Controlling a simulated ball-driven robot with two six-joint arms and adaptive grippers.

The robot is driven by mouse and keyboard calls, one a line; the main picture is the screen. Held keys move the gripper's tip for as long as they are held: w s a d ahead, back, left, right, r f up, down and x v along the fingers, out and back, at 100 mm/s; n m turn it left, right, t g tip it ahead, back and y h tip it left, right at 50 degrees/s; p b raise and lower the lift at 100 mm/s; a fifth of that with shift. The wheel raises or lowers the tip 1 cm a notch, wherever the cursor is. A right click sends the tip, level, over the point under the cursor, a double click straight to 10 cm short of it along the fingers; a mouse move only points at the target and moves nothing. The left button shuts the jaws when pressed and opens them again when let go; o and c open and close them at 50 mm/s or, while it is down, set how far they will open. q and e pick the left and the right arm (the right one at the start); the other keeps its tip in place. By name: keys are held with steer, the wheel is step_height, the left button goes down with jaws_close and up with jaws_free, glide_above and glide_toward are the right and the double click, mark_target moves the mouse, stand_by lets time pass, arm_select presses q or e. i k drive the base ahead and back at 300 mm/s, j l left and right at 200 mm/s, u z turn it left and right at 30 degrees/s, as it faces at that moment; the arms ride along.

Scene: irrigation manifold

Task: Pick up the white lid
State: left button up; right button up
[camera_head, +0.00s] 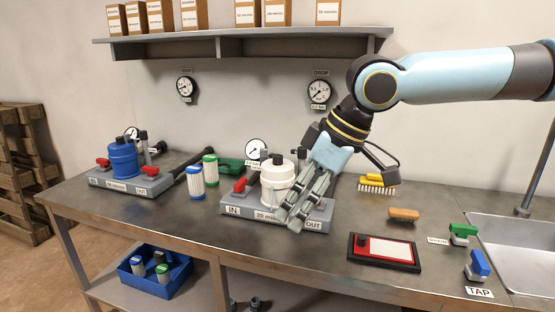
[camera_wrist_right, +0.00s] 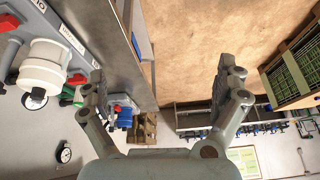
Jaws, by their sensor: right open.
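The white lid (camera_head: 277,163) sits on top of a white filter housing, which stands on a grey base labelled 20 micron. In the right wrist view the lid (camera_wrist_right: 42,75) appears at the left, outside the space between my fingers. My right gripper (camera_head: 290,213) is open, with its fingers pointing down in front of the right part of the housing in the head view. The fingers hide part of the housing and base. In the wrist view nothing is between the fingertips (camera_wrist_right: 163,80). My left gripper is not in view.
A blue housing (camera_head: 123,160) stands on another base at the left. A sink is at the right. Bare bench lies in front.

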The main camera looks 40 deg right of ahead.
mark_target(276, 172)
steer(key=i+l, duration=0.55)
steer(key=l, duration=0.3)
steer(key=i+l, duration=0.3)
steer(key=l, duration=0.1)
